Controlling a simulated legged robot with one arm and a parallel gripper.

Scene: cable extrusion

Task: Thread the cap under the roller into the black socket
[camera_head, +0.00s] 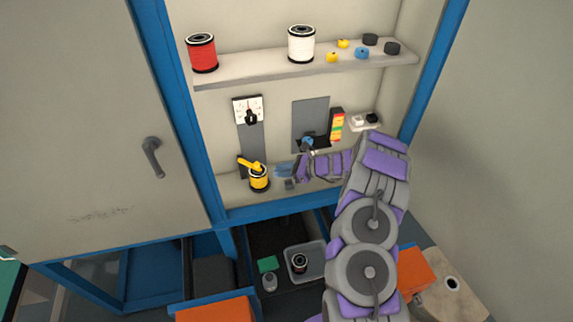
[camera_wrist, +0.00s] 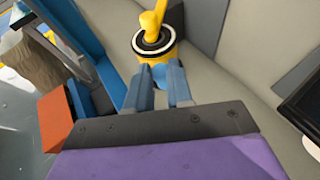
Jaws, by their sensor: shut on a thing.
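My gripper (camera_head: 279,170) reaches left from the arm, low over the bench shelf. Its two blue-grey fingers (camera_wrist: 163,72) meet the near side of a yellow spool (camera_wrist: 160,60). They are shut on a yellow part there; I cannot tell the cap apart from the spool. The spool (camera_head: 258,183) stands upright on the shelf, with a yellow arm-like piece (camera_head: 249,166) over its top. A small blue part (camera_head: 307,141) sits by a black piece in front of a grey panel, behind my gripper. I cannot tell for certain which parts are the roller and black socket.
The upper shelf (camera_head: 240,76) holds a red spool (camera_head: 202,53), a white spool (camera_head: 301,44) and several small blue, yellow and black pieces. A dial plate (camera_head: 243,103) and a colour-striped block (camera_head: 337,126) stand behind the bench. A blue frame post (camera_head: 190,130) stands left.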

